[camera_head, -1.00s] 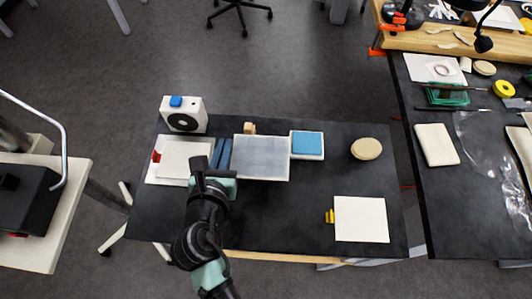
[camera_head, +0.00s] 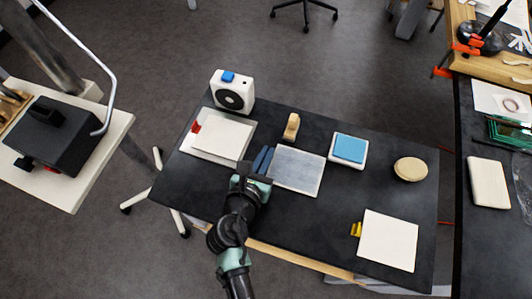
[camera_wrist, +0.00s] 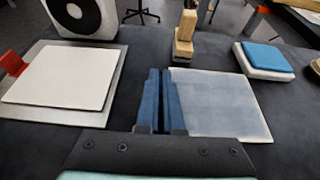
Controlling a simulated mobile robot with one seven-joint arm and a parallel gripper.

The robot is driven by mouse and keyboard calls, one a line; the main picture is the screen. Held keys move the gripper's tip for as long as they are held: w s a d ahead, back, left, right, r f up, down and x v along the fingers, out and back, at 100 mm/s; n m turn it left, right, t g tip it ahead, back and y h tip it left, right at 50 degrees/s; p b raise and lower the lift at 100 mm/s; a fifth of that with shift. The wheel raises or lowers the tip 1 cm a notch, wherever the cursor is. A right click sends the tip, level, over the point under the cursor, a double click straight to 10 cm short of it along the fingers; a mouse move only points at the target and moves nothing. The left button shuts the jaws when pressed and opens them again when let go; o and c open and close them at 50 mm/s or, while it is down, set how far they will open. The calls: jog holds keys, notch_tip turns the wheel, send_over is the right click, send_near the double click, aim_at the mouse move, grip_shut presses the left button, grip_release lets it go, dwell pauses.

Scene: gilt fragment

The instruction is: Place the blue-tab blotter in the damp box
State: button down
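My gripper (camera_head: 262,160) is low over the dark table, with two long blue fingers seen in the wrist view (camera_wrist: 162,100). A narrow gap lies between them and I see nothing held. A shallow pale, translucent-topped tray or box (camera_head: 297,171), possibly the damp box, lies just right of the fingers, also in the wrist view (camera_wrist: 215,100). A white sheet with a red tab (camera_head: 222,137) lies on a grey plate to the left. A white sheet with a yellow tab (camera_head: 388,240) lies at the right front. I cannot make out a blue-tab blotter.
A white box with a dark round face and blue top piece (camera_head: 232,92) stands behind the red-tab sheet. A wooden block (camera_head: 291,126), a blue-topped white block (camera_head: 349,149) and a round tan disc (camera_head: 411,169) stand towards the back. A cluttered table is at the right.

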jog(key=shift+f, duration=0.15)
jog(key=c, duration=1.1)
grip_release()
jog(key=shift+o, duration=0.2)
jog(key=shift+s+r, duration=0.15)
jog(key=shift+r, duration=0.1)
jog(key=v, duration=1.1)
jog(key=shift+s+a+r, duration=0.15)
jog(key=shift+s+r, duration=0.05)
jog(key=shift+s, duration=0.1)
jog(key=shift+w, duration=0.1)
